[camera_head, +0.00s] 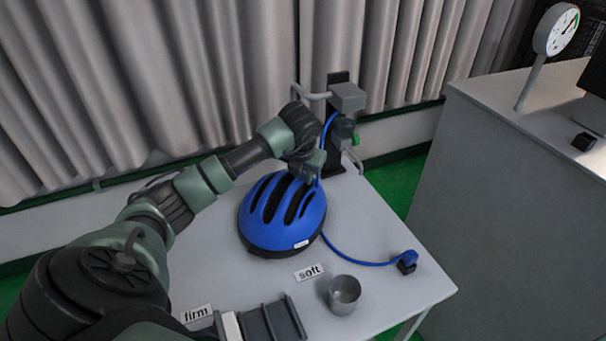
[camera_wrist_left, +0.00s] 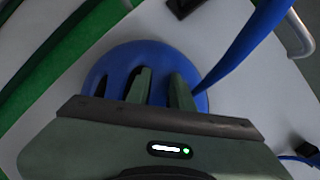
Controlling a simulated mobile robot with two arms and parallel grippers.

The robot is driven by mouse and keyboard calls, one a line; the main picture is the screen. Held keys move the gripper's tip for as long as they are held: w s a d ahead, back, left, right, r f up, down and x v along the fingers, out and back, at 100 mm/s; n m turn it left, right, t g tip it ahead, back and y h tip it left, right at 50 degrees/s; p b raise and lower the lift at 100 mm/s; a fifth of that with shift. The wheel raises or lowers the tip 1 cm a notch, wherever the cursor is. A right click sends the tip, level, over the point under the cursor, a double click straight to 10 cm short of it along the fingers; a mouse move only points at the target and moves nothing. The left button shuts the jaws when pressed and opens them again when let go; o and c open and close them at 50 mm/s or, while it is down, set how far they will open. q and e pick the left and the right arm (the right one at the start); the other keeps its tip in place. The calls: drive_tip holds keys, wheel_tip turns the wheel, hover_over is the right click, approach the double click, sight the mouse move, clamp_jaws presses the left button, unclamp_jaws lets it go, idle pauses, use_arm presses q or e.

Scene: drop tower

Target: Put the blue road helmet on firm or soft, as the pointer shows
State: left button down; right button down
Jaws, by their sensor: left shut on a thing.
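The blue road helmet (camera_head: 283,212) is at the middle of the white table, dome up, with dark vents. It also shows in the wrist view (camera_wrist_left: 117,65). My left gripper (camera_head: 310,178) is shut on the helmet at its back edge; in the wrist view its two green fingers (camera_wrist_left: 162,92) are over the vents. I cannot tell if the helmet touches the table. The "firm" label (camera_head: 196,313) is at the front left and the "soft" label (camera_head: 308,272) is just in front of the helmet. The pointer dial (camera_head: 563,30) stands at the top right; its reading is too small to tell.
A dark tower with a grey head (camera_head: 348,98) stands behind the helmet. A blue cable (camera_head: 360,261) curves right to a small black block (camera_head: 407,262). A metal cup (camera_head: 344,292) and a dark grooved block (camera_head: 271,322) are at the front. A grey cabinet (camera_head: 500,190) stands right.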

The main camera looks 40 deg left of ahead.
use_arm(q)
drive_tip(key=c, duration=1.2)
unclamp_jaws()
drive_tip(key=shift+c, duration=0.2)
drive_tip(key=shift+r, duration=0.3)
drive_tip(key=b+v, duration=0.1)
drive_tip(key=v, duration=1)
drive_tip(key=shift+s+r, duration=0.15)
drive_tip(key=shift+r, duration=0.2)
drive_tip(key=shift+d, duration=0.15)
